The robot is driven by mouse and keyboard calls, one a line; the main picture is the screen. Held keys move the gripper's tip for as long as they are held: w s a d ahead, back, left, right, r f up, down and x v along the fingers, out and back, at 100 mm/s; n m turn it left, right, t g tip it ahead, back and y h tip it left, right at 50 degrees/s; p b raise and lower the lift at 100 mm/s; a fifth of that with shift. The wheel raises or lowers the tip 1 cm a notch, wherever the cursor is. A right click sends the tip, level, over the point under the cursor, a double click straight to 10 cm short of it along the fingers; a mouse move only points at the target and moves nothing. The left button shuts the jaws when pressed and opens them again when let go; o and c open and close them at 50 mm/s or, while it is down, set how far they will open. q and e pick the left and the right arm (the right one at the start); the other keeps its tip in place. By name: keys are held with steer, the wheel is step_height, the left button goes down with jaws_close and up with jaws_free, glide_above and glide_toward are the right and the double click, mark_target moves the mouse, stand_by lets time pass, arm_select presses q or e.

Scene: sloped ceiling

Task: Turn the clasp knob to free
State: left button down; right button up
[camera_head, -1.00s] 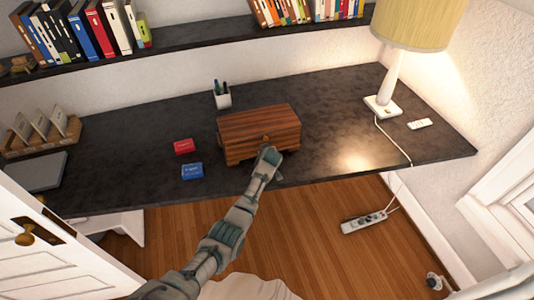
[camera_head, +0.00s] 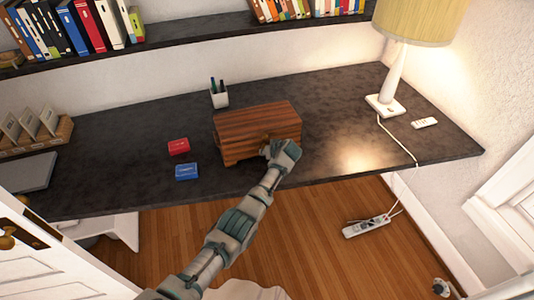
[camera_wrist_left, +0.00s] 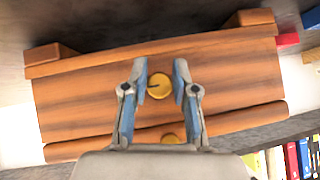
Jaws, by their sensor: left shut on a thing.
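A striped brown wooden box (camera_head: 250,125) stands on the dark desk. In the left wrist view, its front (camera_wrist_left: 85,95) appears upside down. A round brass clasp knob (camera_wrist_left: 159,86) with a dark slot sits on that front, between the fingers of my left gripper (camera_wrist_left: 160,78). The gripper is shut on the knob. A second brass piece (camera_wrist_left: 170,138) shows lower in that view, partly hidden by my gripper body. In the head view, my left gripper (camera_head: 283,152) is at the box's front right and hides the knob. My right gripper is not in view.
A red box (camera_head: 178,147) and a blue box (camera_head: 187,171) lie left of the wooden box. A pen cup (camera_head: 219,97) stands behind it. A lamp (camera_head: 385,104) and a remote (camera_head: 425,123) are at the right. The desk between box and lamp is clear.

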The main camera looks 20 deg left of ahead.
arm_select(q)
steer(key=shift+w+r, duration=0.1)
steer(key=shift+r, duration=0.1)
steer(key=c, duration=1.1)
jaws_free()
steer(key=shift+o, duration=1.1)
steer(key=shift+f, duration=0.1)
steer(key=shift+d, duration=0.15)
steer(key=v, duration=1.2)
steer(key=shift+f, duration=0.1)
